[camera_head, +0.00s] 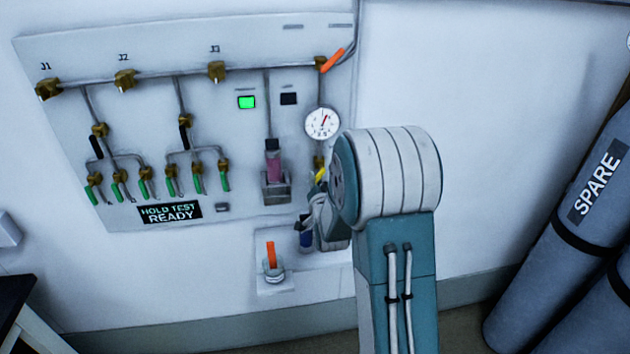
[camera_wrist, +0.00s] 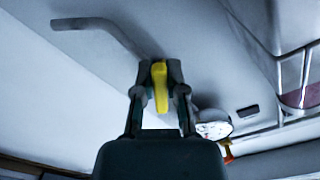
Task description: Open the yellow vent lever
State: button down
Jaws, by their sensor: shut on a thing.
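The yellow vent lever (camera_head: 320,174) shows at the lower right of the wall panel, below the round gauge, partly hidden by my arm. In the wrist view the yellow lever (camera_wrist: 160,88) stands between the two fingers of my gripper (camera_wrist: 160,75). The fingers are closed on it from both sides. In the head view my gripper (camera_head: 320,208) is mostly hidden behind my own wrist. The lever's pivot and valve body are hard to make out behind the fingers.
The white panel (camera_head: 60,135) carries brass valves, several green levers, an orange lever (camera_head: 332,60), a gauge (camera_head: 322,124) and a lit green indicator (camera_head: 246,102). Another orange lever (camera_head: 271,254) stands below. Grey SPARE cylinders (camera_head: 560,220) stand at right.

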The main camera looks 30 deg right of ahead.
jog(key=shift+f, duration=0.15)
jog(key=shift+d+n, duration=0.1)
jog(key=shift+n, duration=0.2)
jog(key=shift+s+d+f+n, duration=0.1)
jog(key=shift+d+f+n, duration=0.1)
jog(key=shift+n, duration=0.85)
jog(key=shift+s+d+f+n, duration=0.15)
jog(key=shift+d+n, duration=0.1)
jog(key=shift+n, duration=0.75)
jog(key=shift+s+d+f+n, duration=0.1)
jog(key=shift+d+n, duration=0.1)
jog(key=shift+n, duration=0.85)
jog(key=c, duration=0.7)
grip_release()
jog(key=shift+r, duration=0.15)
jog(key=shift+r, duration=0.1)
